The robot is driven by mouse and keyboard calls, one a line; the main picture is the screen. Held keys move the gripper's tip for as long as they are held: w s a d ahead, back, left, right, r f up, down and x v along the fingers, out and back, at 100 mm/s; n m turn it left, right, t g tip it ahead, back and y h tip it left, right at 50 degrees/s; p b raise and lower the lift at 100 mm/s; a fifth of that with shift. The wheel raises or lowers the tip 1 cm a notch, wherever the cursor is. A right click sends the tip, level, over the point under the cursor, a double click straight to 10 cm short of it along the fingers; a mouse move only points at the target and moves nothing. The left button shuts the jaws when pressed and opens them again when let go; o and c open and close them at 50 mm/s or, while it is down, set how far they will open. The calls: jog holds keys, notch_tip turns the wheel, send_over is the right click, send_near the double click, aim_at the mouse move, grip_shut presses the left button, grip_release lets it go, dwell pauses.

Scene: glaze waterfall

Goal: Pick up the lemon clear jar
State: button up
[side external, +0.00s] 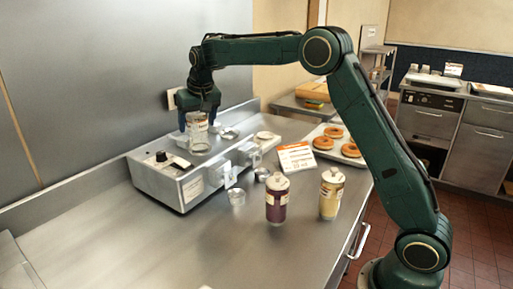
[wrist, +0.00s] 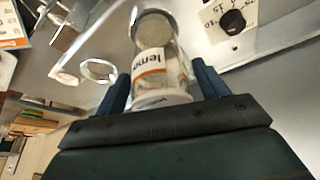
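The lemon clear jar (side external: 199,136) is upright at the back of the steel machine on the counter, directly below my gripper (side external: 198,118). In the wrist view the clear jar (wrist: 161,62) shows a white and orange label reading "lemo", with the rest of the word hidden. My gripper (wrist: 161,72) has its two blue fingers either side of the jar. Narrow gaps show between the fingers and the glass, so it looks open around the jar. The jar's base appears to be at the machine's top; exact contact is hard to tell.
The steel machine (side external: 170,190) has a dial and side fittings. A purple jar (side external: 277,200) and a yellow jar (side external: 331,193) stand on the counter at right. A sign card (side external: 296,158) and a tray of doughnuts (side external: 353,160) are behind them. The front left counter is clear.

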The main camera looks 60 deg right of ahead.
jog(key=shift+r, duration=0.1)
grip_shut()
jog(key=shift+r, duration=4.9)
jog(key=shift+r, duration=0.1)
jog(key=shift+a, duration=0.15)
